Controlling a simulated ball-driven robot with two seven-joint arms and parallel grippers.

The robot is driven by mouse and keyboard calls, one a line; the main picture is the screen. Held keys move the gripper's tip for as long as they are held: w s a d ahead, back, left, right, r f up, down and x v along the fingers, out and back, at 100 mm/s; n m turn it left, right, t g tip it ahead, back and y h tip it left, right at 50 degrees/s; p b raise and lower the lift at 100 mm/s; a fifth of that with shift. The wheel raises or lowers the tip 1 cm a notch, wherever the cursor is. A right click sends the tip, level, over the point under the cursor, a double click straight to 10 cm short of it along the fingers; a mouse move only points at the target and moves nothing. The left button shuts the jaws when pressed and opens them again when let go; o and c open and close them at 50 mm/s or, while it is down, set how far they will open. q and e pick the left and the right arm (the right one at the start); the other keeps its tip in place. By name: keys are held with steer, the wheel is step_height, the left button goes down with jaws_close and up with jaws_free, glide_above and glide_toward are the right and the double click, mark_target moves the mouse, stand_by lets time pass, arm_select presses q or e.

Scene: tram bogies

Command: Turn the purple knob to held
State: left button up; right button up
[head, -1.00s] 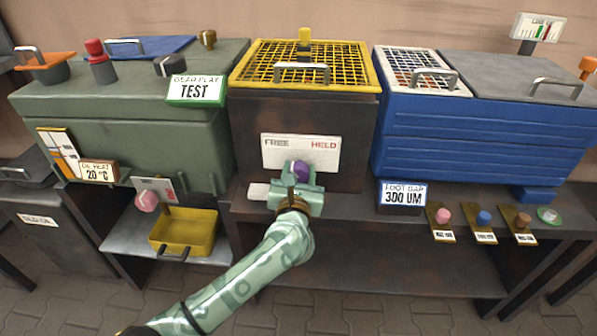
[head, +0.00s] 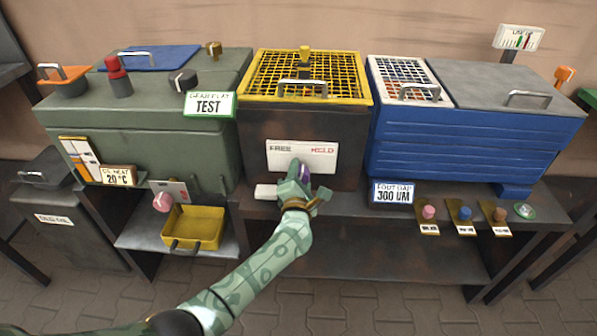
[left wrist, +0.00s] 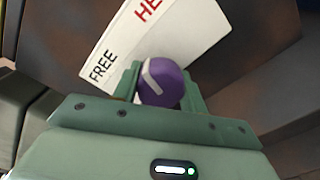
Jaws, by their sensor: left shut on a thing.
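The purple knob (head: 304,173) sits at the lower part of a white plate (head: 325,157) on the front of the dark middle box. The plate reads FREE at its left and HELD at its right. My left gripper (head: 303,178) is shut on the knob and stands tilted against the plate, hiding part of both. In the left wrist view the knob (left wrist: 165,86) sits between the two green fingers, with a pale pointer mark on its face. The plate (left wrist: 185,40) appears slanted there, with HELD cut off at the top. My right gripper is not in view.
A yellow mesh lid (head: 262,75) tops the middle box. A green gear play box (head: 150,140) stands left, a blue box (head: 470,150) right. A yellow tray (head: 205,226) and several coloured knobs sit lower down. A pale block (head: 266,191) lies beside my gripper.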

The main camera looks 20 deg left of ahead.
arm_select(q)
steer(key=m+p, duration=0.1)
steer(key=m, duration=0.3)
steer(key=shift+p, duration=0.35)
steer(key=shift+m, duration=0.5)
steer(key=shift+f, duration=0.1)
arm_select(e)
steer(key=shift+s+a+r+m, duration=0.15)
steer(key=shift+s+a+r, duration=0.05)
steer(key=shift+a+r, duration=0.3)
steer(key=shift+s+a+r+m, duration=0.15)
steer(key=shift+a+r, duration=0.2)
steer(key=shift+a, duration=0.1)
arm_select(q)
steer(key=shift+s, duration=0.1)
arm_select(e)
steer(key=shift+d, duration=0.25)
arm_select(q)
steer(key=o, duration=1)
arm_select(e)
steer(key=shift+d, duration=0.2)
